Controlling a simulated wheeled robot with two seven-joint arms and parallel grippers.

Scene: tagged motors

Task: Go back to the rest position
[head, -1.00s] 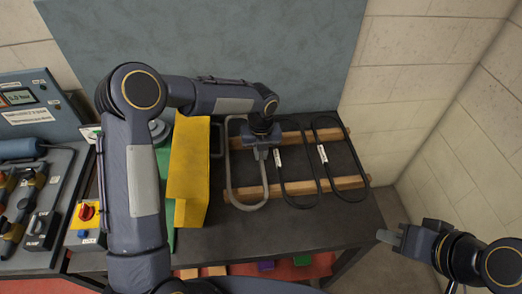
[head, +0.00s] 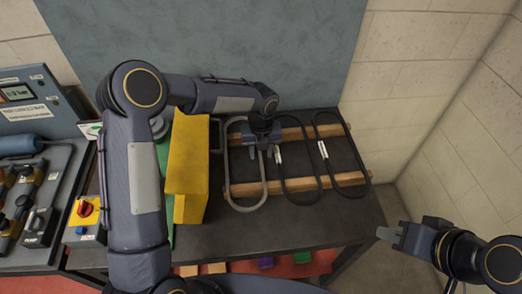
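My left arm reaches in from the left over the table. My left gripper (head: 262,150) points down above the wooden rack, by the grey loop (head: 232,170). Its fingers look spread, with a gap between them; nothing clearly sits in it. Two black loops, a middle one (head: 317,188) and a right one (head: 351,150), lie on the wooden bars (head: 243,189), each with a white tag. My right gripper (head: 384,229) is at the right, off the table's edge and pointing left. Whether its fingers are apart is hard to see.
A yellow block (head: 187,160) stands left of the rack, close to my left arm, with a green piece behind it. A control panel with a red knob (head: 86,209) is at the left. The table's (head: 300,228) front strip is bare. Coloured blocks lie below.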

